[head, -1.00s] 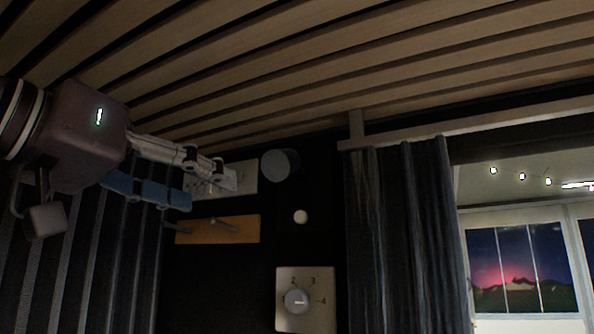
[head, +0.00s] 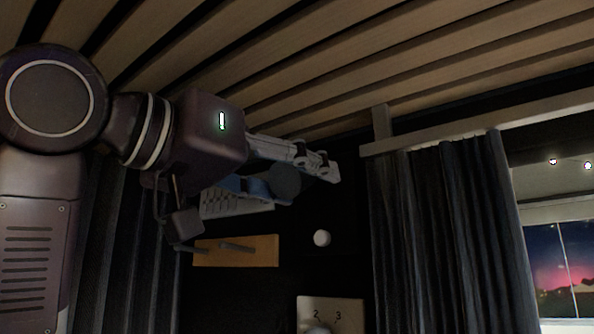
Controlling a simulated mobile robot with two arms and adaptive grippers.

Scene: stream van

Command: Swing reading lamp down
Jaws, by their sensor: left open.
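The likely reading lamp is a dark grey round head (head: 285,180) on the dark wall, high up under the slatted ceiling. My left gripper (head: 308,187) reaches in from the left and is open. Its pale upper finger passes along the top of the lamp head and its blue lower finger lies by the lower left side. The head shows between the two fingers; whether they touch it is unclear. The lamp's arm or mount cannot be made out. My right gripper is out of view.
Below the lamp are a pale panel (head: 235,205) partly covered by my gripper, a wooden board with pegs (head: 235,252), a white round knob (head: 321,238) and a numbered dial plate (head: 345,308). A dark curtain (head: 440,240) and window are to the right. The slatted ceiling (head: 400,60) is close above.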

